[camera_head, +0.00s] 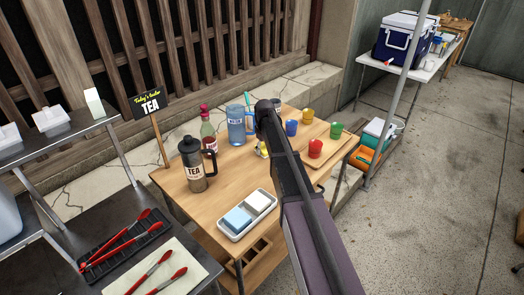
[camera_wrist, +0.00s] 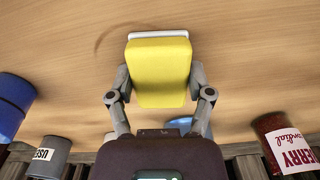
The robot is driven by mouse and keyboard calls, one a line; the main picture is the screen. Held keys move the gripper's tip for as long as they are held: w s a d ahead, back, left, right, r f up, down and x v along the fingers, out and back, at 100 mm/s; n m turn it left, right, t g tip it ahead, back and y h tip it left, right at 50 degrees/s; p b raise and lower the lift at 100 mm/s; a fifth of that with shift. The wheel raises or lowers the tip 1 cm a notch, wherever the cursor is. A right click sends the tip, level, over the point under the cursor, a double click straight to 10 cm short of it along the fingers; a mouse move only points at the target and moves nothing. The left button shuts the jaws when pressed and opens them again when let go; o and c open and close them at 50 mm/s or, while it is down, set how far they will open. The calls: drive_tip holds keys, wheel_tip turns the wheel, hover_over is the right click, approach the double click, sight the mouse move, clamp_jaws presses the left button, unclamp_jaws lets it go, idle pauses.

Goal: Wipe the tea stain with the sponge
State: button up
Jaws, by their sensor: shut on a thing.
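My gripper (camera_wrist: 160,88) is shut on a yellow sponge (camera_wrist: 161,70) with a white layer at its far end. The sponge is between the two fingers, over the wooden table; I cannot tell whether it touches the top. A faint brown curved stain (camera_wrist: 101,38) shows just left of the sponge in the wrist view, and the sponge may cover part of it. In the head view only a bit of yellow sponge (camera_head: 262,150) shows beside my arm, which hides most of the gripper and the stain.
A blue jug (camera_head: 236,126), a red cordial bottle (camera_head: 209,138) and a tea flask (camera_head: 193,170) stand left of my arm. A tray (camera_head: 234,236) with blue and white blocks lies in front. Coloured cups, including a red one (camera_head: 315,148), stand to the right. A grey "USED" container (camera_wrist: 48,158) stands nearby.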

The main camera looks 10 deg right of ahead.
drive_tip(key=shift+w+d, duration=0.6)
drive_tip(key=shift+d, duration=0.3)
drive_tip(key=shift+w, duration=0.1)
drive_tip(key=shift+w+d, duration=0.5)
drive_tip(key=shift+d, duration=0.25)
drive_tip(key=shift+w+d, duration=0.5)
drive_tip(key=shift+d, duration=0.2)
drive_tip(key=shift+s+a+f, duration=0.1)
drive_tip(key=shift+s+a, duration=0.55)
drive_tip(key=shift+a, duration=0.15)
drive_tip(key=shift+s+a, duration=0.6)
drive_tip(key=shift+a, duration=0.2)
drive_tip(key=shift+s+a, duration=0.1)
drive_tip(key=shift+s+a, duration=0.5)
drive_tip(key=shift+a, duration=0.2)
drive_tip(key=shift+s+a, duration=0.45)
drive_tip(key=shift+a, duration=0.2)
